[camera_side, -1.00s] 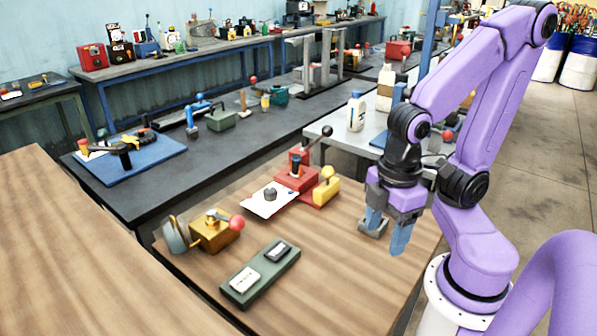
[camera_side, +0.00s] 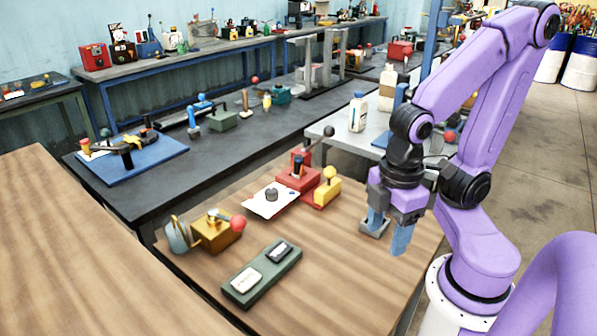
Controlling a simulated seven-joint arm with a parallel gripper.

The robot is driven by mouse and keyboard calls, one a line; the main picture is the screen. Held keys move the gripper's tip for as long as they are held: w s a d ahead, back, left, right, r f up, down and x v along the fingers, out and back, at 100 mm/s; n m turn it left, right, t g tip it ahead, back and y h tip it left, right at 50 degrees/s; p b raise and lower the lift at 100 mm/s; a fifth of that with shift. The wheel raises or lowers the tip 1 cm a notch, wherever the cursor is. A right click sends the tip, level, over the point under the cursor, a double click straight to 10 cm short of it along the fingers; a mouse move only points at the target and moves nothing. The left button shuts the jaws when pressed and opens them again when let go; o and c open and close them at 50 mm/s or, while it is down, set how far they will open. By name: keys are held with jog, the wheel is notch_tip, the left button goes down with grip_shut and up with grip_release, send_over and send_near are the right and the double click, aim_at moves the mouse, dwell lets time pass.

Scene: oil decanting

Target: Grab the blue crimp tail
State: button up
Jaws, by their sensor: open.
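My gripper (camera_side: 388,232) is open above the right side of the brown wooden table (camera_side: 330,290). Its two blue-grey fingers point down and stand apart. A small grey block (camera_side: 374,228) shows at the left finger's tip; I cannot tell if it is part of the finger or a separate thing. No piece is clearly recognisable as the blue crimp tail. A tiny blue spot (camera_side: 292,194) shows on the white sheet (camera_side: 262,207) by the red lever press (camera_side: 297,178), left of my gripper, too small to identify.
A yellow block with a knob (camera_side: 327,190) stands beside the press. The table's front right is clear. A white bottle (camera_side: 357,112) stands behind.

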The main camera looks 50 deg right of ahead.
jog(key=w+a+n+h, duration=0.15)
jog(key=w+h, duration=0.55)
jog(key=w, duration=1.7)
jog(key=n+g+h, duration=0.2)
jog(key=g+h, duration=0.1)
jog(key=h, duration=0.4)
send_near(296, 157)
jog(key=x, duration=0.7)
jog(key=shift+s+r, duration=0.2)
jog(key=shift+s, duration=0.05)
jog(key=shift+w+f+x, duration=0.15)
jog(key=shift+x, duration=1.35)
jog(key=shift+w+f+x, duration=0.15)
jog(key=shift+x, duration=1.3)
jog(key=shift+a, duration=0.1)
grip_shut()
